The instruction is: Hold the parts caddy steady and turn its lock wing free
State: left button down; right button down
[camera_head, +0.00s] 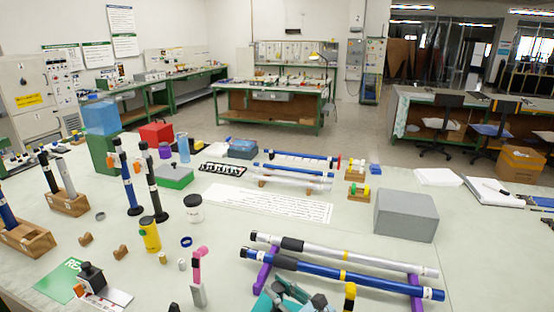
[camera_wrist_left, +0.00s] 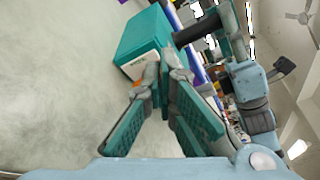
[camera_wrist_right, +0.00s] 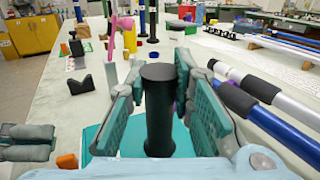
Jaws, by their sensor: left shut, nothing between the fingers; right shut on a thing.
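The parts caddy is a teal box (camera_wrist_left: 142,42) with a pale label on one side. Its thick black upright handle (camera_wrist_right: 158,115) stands between the fingers of my right gripper (camera_wrist_right: 160,88), which is shut on it. In the head view my right gripper (camera_head: 288,290) is at the bottom edge, and most of the caddy is cut off. My left gripper (camera_wrist_left: 165,78) is shut and empty, with its fingertips close to the labelled side of the caddy. A small orange piece (camera_wrist_right: 67,161) shows beside the caddy. I cannot tell whether it is the lock wing.
A blue rod (camera_head: 345,275) and a silver rod (camera_head: 350,252) lie on purple supports right of the caddy. A pink-topped tool (camera_head: 199,275), a yellow can (camera_head: 150,235) and small blocks stand to its left. A grey box (camera_head: 406,214) is farther back.

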pick_arm(q)
jog(key=shift+w+d, duration=0.2)
jog(key=shift+w, duration=0.25)
jog(key=shift+a+f, duration=0.15)
jog(key=shift+f, duration=0.1)
dwell(0.3)
jog(key=shift+w+a+f, duration=0.1)
jog(key=shift+a+f, duration=0.2)
jog(key=shift+f, duration=0.1)
jog(key=shift+w+a+f, duration=0.15)
jog(key=shift+a+f, duration=0.05)
jog(key=shift+f, duration=0.35)
jog(key=shift+f, duration=0.2)
jog(key=shift+a, duration=0.15)
